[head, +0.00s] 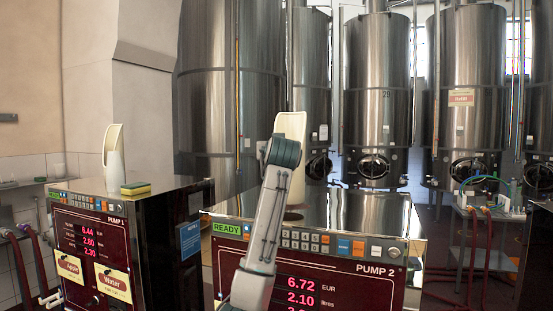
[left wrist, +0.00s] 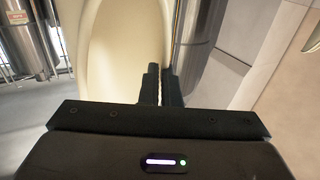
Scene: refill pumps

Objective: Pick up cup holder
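In the left wrist view the cup holder (left wrist: 120,45) fills the upper middle, very close. My left gripper (left wrist: 161,86) has its two dark fingers nearly together, with a thin cream strip of the holder's wall between them. In the head view its fingertips are hidden behind my wrist. My right gripper is not in view.
A second cream holder (head: 114,150) and a yellow-green sponge (head: 135,188) are on the Pump 1 cabinet (head: 165,195) at left. Steel tanks (head: 377,90) stand behind. A small hose cart (head: 490,212) is at the right.

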